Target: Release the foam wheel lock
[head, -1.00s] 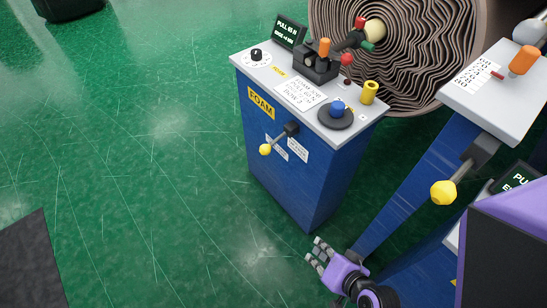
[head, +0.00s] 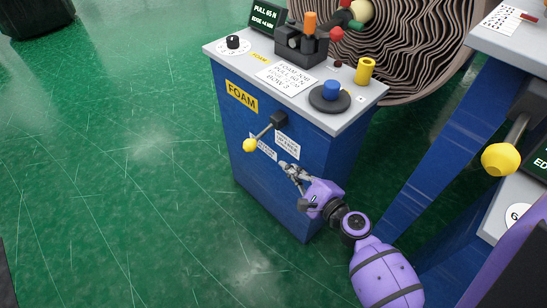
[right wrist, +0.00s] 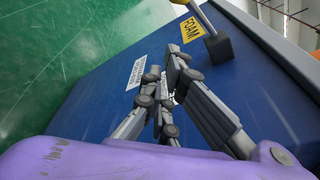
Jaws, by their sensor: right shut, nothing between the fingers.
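The foam cabinet (head: 290,205) is a blue box with a grey top and a yellow FOAM label (head: 241,96). On its front is a lever with a black mount (head: 278,120) and a yellow ball knob (head: 250,145), pointing down and left. White labels (head: 287,145) sit beside and below it, too small to read surely. My right gripper (head: 288,168) is shut and empty, just below and right of the lever, apart from the knob. In the right wrist view its fingers (right wrist: 170,68) point toward the lever mount (right wrist: 217,47). My left gripper is out of view.
The cabinet top holds a joystick block (head: 301,44), a blue button on a black disc (head: 331,91), a yellow cylinder (head: 365,70) and a display (head: 266,17). A large wrapped roll (head: 410,60) stands behind. Another yellow knob (head: 501,159) is at right.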

